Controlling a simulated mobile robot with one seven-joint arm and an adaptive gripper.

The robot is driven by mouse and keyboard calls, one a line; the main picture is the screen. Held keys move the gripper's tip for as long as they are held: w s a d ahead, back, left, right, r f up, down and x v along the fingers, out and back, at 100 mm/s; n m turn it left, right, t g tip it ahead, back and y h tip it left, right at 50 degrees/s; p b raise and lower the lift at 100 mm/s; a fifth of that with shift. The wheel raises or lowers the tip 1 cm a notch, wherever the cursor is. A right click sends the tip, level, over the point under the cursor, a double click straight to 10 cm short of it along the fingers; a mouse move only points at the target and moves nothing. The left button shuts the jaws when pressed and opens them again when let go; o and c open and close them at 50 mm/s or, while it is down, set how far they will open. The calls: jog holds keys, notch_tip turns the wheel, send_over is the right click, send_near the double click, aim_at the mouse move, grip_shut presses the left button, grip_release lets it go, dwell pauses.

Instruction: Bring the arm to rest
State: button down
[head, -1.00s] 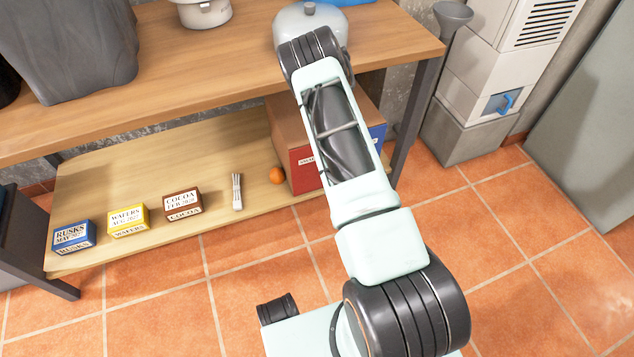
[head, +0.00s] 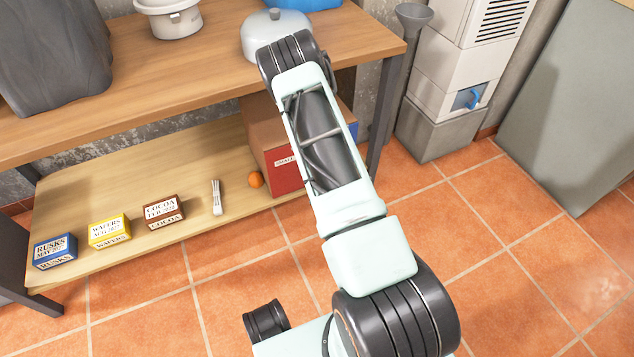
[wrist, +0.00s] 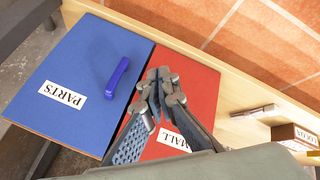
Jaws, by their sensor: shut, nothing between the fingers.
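My gripper (wrist: 158,88) shows in the wrist view, its fingers shut with nothing between them. It hangs above or in front of a red panel (wrist: 196,80) and a blue panel (wrist: 75,75) labelled PARTS, with a blue handle (wrist: 117,77); I cannot tell the exact gap. In the head view my arm (head: 350,225) reaches up and away toward the shelf unit, and the gripper itself is hidden beyond the arm. The red panel also shows on the box (head: 285,170) on the lower shelf.
The lower shelf holds rusks (head: 54,251), wafers (head: 109,230), cocoa (head: 163,211), a pale bundle (head: 216,197) and an orange ball (head: 255,179). Tiled floor (head: 510,260) is clear at right.

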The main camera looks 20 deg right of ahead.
jog(key=s+d+r+p, duration=0.2)
jog(key=s+d+r, duration=0.1)
jog(key=r, duration=0.3)
jog(key=shift+s+d+r, duration=0.2)
jog(key=shift+r, duration=0.1)
